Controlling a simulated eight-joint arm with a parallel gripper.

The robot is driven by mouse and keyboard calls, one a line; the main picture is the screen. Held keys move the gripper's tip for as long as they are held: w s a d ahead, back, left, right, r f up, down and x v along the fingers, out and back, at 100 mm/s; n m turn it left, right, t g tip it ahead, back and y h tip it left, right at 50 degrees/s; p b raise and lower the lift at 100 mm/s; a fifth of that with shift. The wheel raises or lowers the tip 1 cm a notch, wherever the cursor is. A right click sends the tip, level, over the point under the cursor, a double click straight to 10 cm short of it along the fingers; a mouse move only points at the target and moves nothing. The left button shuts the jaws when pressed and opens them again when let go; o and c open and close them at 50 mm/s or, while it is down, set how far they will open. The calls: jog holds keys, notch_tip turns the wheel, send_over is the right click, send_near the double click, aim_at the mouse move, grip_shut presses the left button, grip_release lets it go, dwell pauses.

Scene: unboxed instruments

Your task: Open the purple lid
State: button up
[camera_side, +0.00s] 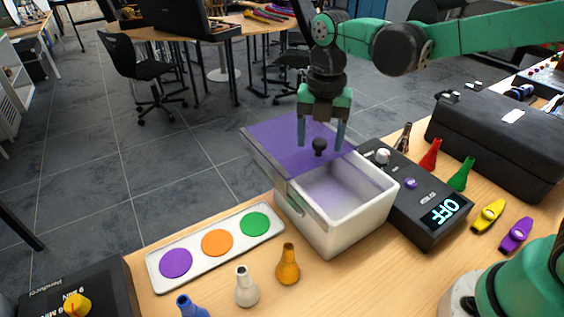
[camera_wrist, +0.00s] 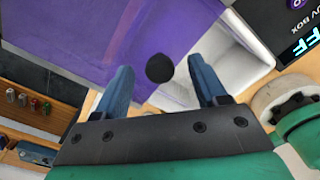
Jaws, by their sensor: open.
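The purple lid (camera_side: 284,137) is a flat translucent panel on a white box (camera_side: 345,227). It sits shifted toward the back left, so much of the box's inside shows uncovered. A round black knob (camera_side: 319,147) stands on the lid. My gripper (camera_side: 321,143) is above the lid with its two blue-grey fingers open, one on each side of the knob. In the wrist view the knob (camera_wrist: 159,68) lies between the fingertips (camera_wrist: 161,82), with gaps on both sides. The purple lid (camera_wrist: 110,35) fills the upper left there.
A black device reading OFF (camera_side: 425,203) stands right of the box. A tray with purple, orange and green discs (camera_side: 196,257) lies to the left. Several small coloured bottles, whistles and a black case (camera_side: 500,135) occupy the table.

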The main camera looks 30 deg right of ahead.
grip_shut()
dwell(1.4)
